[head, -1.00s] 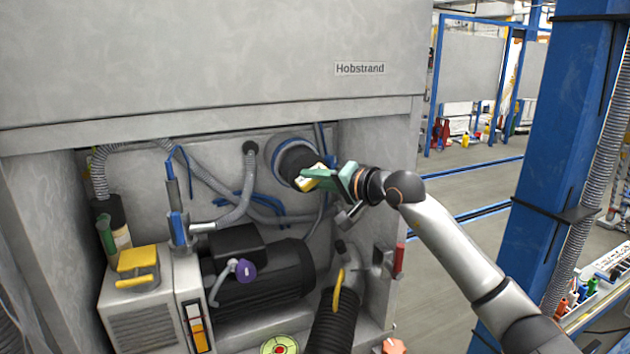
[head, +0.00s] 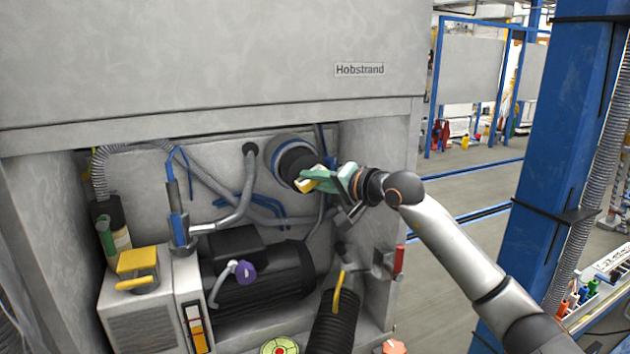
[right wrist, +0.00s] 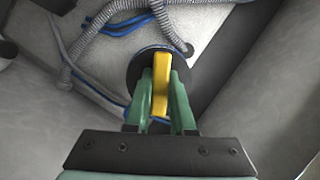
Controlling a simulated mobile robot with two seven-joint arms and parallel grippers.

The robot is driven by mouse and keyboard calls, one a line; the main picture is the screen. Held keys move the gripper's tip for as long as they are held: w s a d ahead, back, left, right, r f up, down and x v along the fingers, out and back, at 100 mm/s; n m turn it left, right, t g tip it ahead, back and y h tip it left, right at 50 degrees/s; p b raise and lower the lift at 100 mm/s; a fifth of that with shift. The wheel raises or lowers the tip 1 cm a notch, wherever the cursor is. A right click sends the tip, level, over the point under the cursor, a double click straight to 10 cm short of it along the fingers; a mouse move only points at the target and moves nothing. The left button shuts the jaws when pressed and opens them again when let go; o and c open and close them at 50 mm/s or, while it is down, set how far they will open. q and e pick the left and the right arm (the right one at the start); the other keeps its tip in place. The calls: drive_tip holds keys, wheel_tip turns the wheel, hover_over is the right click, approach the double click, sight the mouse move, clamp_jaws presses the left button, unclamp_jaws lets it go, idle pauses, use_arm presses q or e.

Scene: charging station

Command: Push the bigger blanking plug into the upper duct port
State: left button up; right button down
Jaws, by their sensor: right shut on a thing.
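The bigger blanking plug (head: 297,163) is a black round body with a yellow grip bar. It is at the mouth of the upper duct port (head: 273,150), a round opening with a blue-grey rim in the back wall. The plug covers much of the port, and I cannot tell how deep it sits. My right gripper (head: 318,178) has green fingers and is shut on the yellow bar. In the right wrist view the yellow bar (right wrist: 161,85) stands between the fingers, with the plug's dark disc behind it. My left gripper is not in view.
The port is in a grey recess, close to its right side wall (head: 375,170). Grey hoses (head: 215,185) and blue cables run to the left. Below are a black motor (head: 265,280), a black corrugated hose (head: 333,325) and a red-handled valve (head: 398,262).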

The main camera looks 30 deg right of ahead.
sight(301, 168)
drive_tip(key=shift+w+r+p, duration=0.1)
drive_tip(key=shift+w+p, duration=0.35)
drive_tip(key=shift+w, duration=0.7)
drive_tip(key=shift+w, duration=0.35)
drive_tip(key=shift+w+d+p, duration=0.15)
drive_tip(key=shift+w+p, duration=0.15)
drive_tip(key=shift+w, duration=0.65)
drive_tip(key=shift+w, duration=1.25)
drive_tip(key=shift+w+d, duration=0.1)
drive_tip(key=shift+w, duration=1)
drive_tip(key=c, duration=0.7)
unclamp_jaws()
